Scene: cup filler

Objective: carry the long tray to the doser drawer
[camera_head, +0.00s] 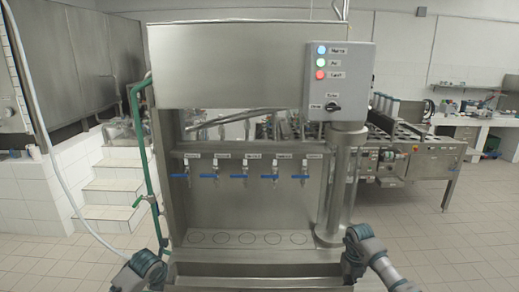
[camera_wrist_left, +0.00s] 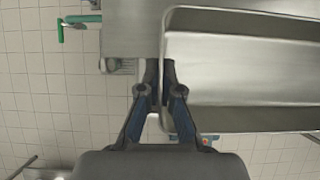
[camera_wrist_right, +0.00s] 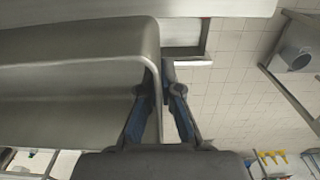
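The long tray is a grey metal trough; its body fills the right of the left wrist view (camera_wrist_left: 240,78) and the left of the right wrist view (camera_wrist_right: 70,90). In the head view its front part shows low in the middle (camera_head: 258,284). My left gripper (camera_wrist_left: 160,72) has its fingers closed about the tray's left end wall. My right gripper (camera_wrist_right: 160,74) has its fingers closed about the right end wall. The fingertips are partly hidden by the rim. The steel doser machine (camera_head: 235,65) stands straight ahead; I cannot tell its drawer apart clearly.
Several blue-handled taps (camera_head: 245,177) hang over a shelf with circles (camera_head: 246,238). A green pipe (camera_head: 141,150) runs down the machine's left side; a thick steel column (camera_head: 343,185) stands at its right. White steps (camera_head: 112,190) are at left. Tiled floor is free at right.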

